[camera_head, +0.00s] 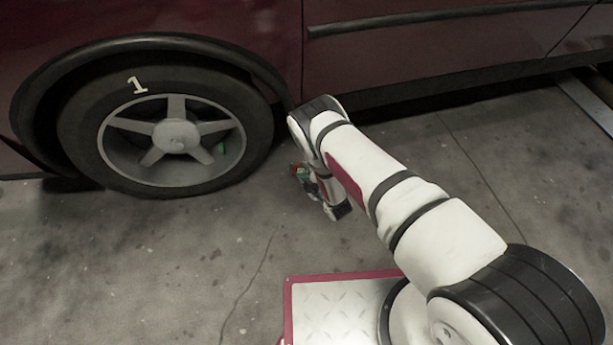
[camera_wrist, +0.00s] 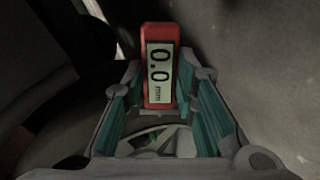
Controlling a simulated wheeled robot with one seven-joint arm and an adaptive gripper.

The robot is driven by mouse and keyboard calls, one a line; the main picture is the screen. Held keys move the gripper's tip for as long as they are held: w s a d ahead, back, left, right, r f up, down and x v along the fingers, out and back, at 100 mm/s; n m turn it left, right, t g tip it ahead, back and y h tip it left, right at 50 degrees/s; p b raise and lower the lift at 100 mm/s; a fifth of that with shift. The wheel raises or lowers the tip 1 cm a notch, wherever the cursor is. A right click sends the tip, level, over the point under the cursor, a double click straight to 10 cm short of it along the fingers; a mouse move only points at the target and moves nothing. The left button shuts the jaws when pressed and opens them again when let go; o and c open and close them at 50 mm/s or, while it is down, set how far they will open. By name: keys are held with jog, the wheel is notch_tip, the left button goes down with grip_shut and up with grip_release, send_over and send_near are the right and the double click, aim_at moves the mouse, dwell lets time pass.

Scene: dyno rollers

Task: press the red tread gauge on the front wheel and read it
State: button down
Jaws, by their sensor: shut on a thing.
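The red tread gauge (camera_wrist: 160,35) is between the two teal-padded fingers of my gripper (camera_wrist: 160,88) in the wrist view, and the gripper is shut on it. Its pale display (camera_wrist: 159,72) reads 0.0 mm, turned sideways. In the head view a small red bit of the gauge (camera_head: 296,169) shows at my gripper (camera_head: 303,177), which is low beside the car. The front wheel (camera_head: 75,130) has a dark tyre marked with a white 1 and a grey five-spoke rim. My gripper is to the right of the tyre, with a visible gap between them in the head view.
The dark red car body (camera_head: 400,60) runs along the back, its sill (camera_head: 430,95) close behind my arm. The concrete floor (camera_head: 150,270) is clear in front of the wheel. A pale rail or plate edge (camera_head: 590,105) lies at the far right.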

jog(key=w+a+b, duration=0.5)
jog(key=w+b, duration=0.1)
jog(key=w, duration=0.6)
jog(key=shift+w+r, duration=0.25)
jog(key=shift+r, duration=0.15)
dwell(0.7)
jog(key=shift+s+a+r, duration=0.15)
jog(key=shift+a+r, duration=0.1)
jog(key=shift+a, duration=0.4)
jog(key=shift+s+a+r, duration=0.1)
jog(key=shift+a+r, duration=0.1)
jog(key=shift+a, duration=0.4)
dwell(1.8)
jog(key=shift+d, duration=0.15)
jog(key=shift+w+d+f, duration=0.15)
jog(key=shift+d+f, duration=0.1)
jog(key=shift+d, duration=0.35)
jog(key=shift+w+d+f, duration=0.15)
jog(key=shift+d+f, duration=0.1)
jog(key=shift+d, duration=0.4)
jog(key=shift+w+d+f, duration=0.15)
jog(key=shift+d+f, duration=0.1)
jog(key=shift+d, duration=0.35)
jog(key=s+d+p, duration=0.3)
jog(key=s+p, duration=0.4)
jog(key=s, duration=0.8)
jog(key=shift+s+d, duration=0.3)
jog(key=shift+d, duration=0.05)
